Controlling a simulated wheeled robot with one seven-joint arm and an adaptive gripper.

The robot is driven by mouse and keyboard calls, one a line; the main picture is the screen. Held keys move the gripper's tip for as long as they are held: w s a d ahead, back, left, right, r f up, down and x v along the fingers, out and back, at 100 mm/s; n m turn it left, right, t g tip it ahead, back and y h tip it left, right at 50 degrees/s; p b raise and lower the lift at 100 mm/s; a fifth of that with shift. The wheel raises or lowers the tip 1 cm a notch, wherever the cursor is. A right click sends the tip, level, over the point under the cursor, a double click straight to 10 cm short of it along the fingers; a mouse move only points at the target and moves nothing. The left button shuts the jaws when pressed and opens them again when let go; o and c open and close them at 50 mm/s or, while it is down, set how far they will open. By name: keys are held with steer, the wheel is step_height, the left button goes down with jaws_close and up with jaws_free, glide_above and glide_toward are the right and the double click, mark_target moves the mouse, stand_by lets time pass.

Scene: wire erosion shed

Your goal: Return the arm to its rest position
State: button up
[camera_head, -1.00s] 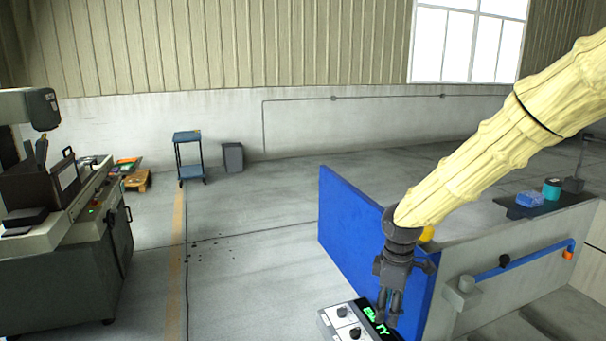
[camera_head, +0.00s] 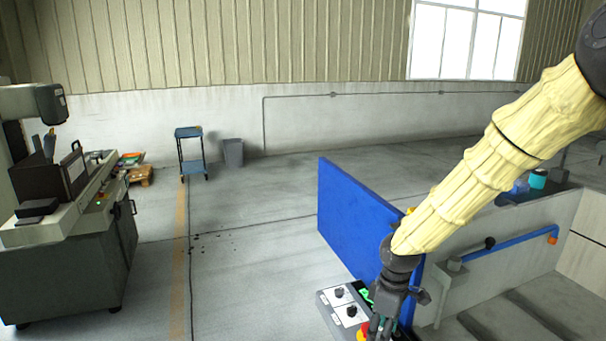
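My arm, in a pale yellow sleeve, comes in from the right edge and slopes down to the left. My gripper (camera_head: 380,328) hangs from its end at the bottom of the view, pointing down. It is in front of a control panel (camera_head: 326,300) with dark knobs on white plates, a green display and a red and yellow button. The fingers partly cover the panel. I cannot tell whether they touch it or how far apart they are. I see nothing held between them.
A blue upright panel (camera_head: 350,215) stands just behind my gripper. A grey tank with a blue pipe (camera_head: 510,244) is to the right. A machine (camera_head: 60,260) stands at far left, a blue trolley (camera_head: 192,155) and grey bin (camera_head: 233,152) at the back.

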steer(key=s+a+f+m+y, duration=0.1)
steer(key=s+f+m, duration=0.2)
steer(key=s+f, duration=0.55)
steer(key=s+a+f+m, duration=0.1)
steer(key=s+f+m, duration=0.35)
steer(key=f, duration=0.75)
steer(key=s+d+f+m+h, duration=0.1)
steer(key=s+d+f+m, duration=0.1)
steer(key=s+f, duration=0.35)
steer(key=s+d+f+m, duration=0.1)
steer(key=s+d+f, duration=0.1)
steer(key=s, duration=0.7)
steer(key=s+d+f+m+h, duration=0.1)
steer(key=s+d+f+m, duration=0.15)
steer(key=s, duration=0.45)
step_height(320, 180, down, 10)
steer(key=b, duration=1)
steer(key=shift+a+f+n, duration=0.2)
steer(key=shift+a+n, duration=0.15)
steer(key=shift+n, duration=0.05)
steer(key=shift+c, duration=0.4)
